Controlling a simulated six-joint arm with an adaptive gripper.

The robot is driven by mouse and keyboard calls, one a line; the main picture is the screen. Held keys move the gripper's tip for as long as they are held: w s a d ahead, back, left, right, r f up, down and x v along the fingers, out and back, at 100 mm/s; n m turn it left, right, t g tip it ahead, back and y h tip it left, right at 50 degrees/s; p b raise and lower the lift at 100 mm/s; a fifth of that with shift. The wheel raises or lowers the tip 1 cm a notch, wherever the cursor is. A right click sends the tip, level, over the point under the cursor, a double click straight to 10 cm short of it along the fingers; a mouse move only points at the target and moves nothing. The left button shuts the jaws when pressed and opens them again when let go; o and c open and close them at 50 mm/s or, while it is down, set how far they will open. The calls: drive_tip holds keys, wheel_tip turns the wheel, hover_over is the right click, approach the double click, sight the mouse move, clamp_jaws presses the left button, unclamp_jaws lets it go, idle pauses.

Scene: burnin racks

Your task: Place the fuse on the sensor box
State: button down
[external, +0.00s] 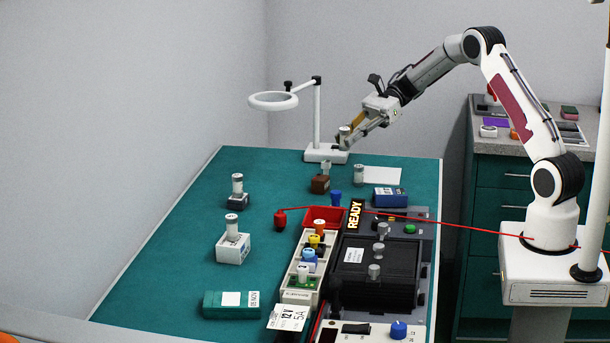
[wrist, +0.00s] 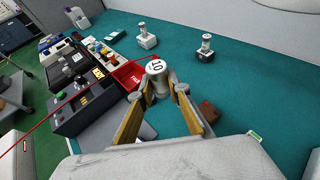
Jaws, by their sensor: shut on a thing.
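My gripper (external: 346,136) is shut on a fuse (wrist: 156,72), a pale cylinder with a white cap marked "10", in the wrist view. In the external view my gripper is raised near the magnifier stand at the table's far end. No label clearly identifies the sensor box. Candidates are a small brown box (external: 320,184) with nothing tall on it, a white box (external: 233,249) and a dark box (external: 237,202); the last two each carry an upright cylinder. The brown box also shows in the wrist view (wrist: 208,112), right of the fingers.
A magnifier stand (external: 318,154) rises close to my gripper. Another cylinder (external: 359,174) and a blue box (external: 389,198) stand nearby. A red bin (external: 324,217), a parts tray and black equipment (external: 375,275) fill the near right. A red cable crosses the table. The left side has open green mat.

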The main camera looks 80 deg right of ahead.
drive_tip(key=s+d, duration=0.3)
drive_tip(key=s, duration=0.5)
drive_tip(key=n+g+y, duration=0.1)
drive_tip(key=n+g, duration=0.1)
hover_over(394, 190)
drive_tip(key=shift+f, duration=0.25)
drive_tip(key=shift+m+t, duration=0.3)
drive_tip(key=shift+f, duration=3.15)
drive_tip(key=shift+f, duration=1.85)
drive_tip(key=shift+f, duration=0.15)
